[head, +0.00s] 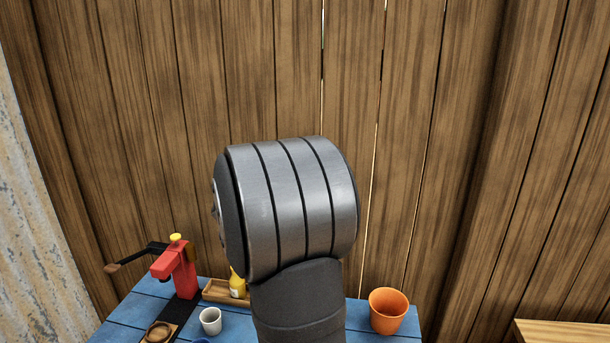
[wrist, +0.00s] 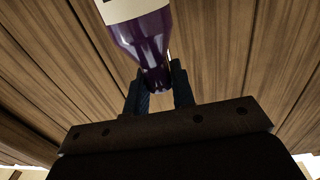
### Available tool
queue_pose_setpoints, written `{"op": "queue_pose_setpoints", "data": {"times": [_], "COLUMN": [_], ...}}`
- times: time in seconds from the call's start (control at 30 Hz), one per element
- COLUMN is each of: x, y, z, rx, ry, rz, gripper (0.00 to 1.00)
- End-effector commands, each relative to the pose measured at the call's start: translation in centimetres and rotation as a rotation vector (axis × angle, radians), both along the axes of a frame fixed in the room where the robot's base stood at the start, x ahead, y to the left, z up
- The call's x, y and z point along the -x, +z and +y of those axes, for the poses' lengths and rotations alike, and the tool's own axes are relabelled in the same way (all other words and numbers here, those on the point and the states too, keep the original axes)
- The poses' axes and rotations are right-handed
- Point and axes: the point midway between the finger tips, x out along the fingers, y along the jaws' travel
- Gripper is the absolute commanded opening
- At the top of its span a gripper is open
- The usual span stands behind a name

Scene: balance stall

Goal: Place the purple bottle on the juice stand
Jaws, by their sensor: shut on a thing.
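The purple bottle (wrist: 150,45) shows in the wrist view, with a cream label at the picture's top edge. Its narrow end sits between the two dark fingers of my gripper (wrist: 160,90), which is shut on it. Behind it I see only wooden planks. In the head view my arm's large grey joint hides the gripper and the bottle. A low wooden tray (head: 214,293) on the blue table holds a yellow bottle (head: 237,284). It may be the juice stand, but I cannot tell for sure; my arm covers its right part.
A red lever press (head: 180,272) stands at the left of the blue table (head: 120,325), with a round wooden piece (head: 158,332) before it. A white cup (head: 210,320) is beside it. An orange pot (head: 388,310) stands at the right. A plank wall (head: 420,130) rises behind.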

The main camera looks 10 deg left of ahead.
Motion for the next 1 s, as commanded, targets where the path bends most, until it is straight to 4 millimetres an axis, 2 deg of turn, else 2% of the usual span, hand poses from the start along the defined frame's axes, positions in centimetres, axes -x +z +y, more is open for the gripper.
{"op": "queue_pose_setpoints", "data": {"times": [0.03, 0.2, 0.33, 0.5, 0.6, 1.0], "x": [0.5, 2.5, 4.2, 6.1, 7.1, 6.8], "y": [-0.5, -1.9, -3.0, -4.1, -4.7, -14.7], "z": [2.5, 8.5, 11.9, 15.2, 16.8, 16.3], "rx": [0.0, 0.0, 0.0, -0.001, -0.001, 0.005], "ry": [0.002, -0.017, -0.025, -0.027, -0.026, -0.03], "rz": [0.001, 0.001, 0.001, 0.0, 0.0, 0.002], "gripper": [0.0, 0.0, 0.0, 0.0, 0.0, 0.0]}}
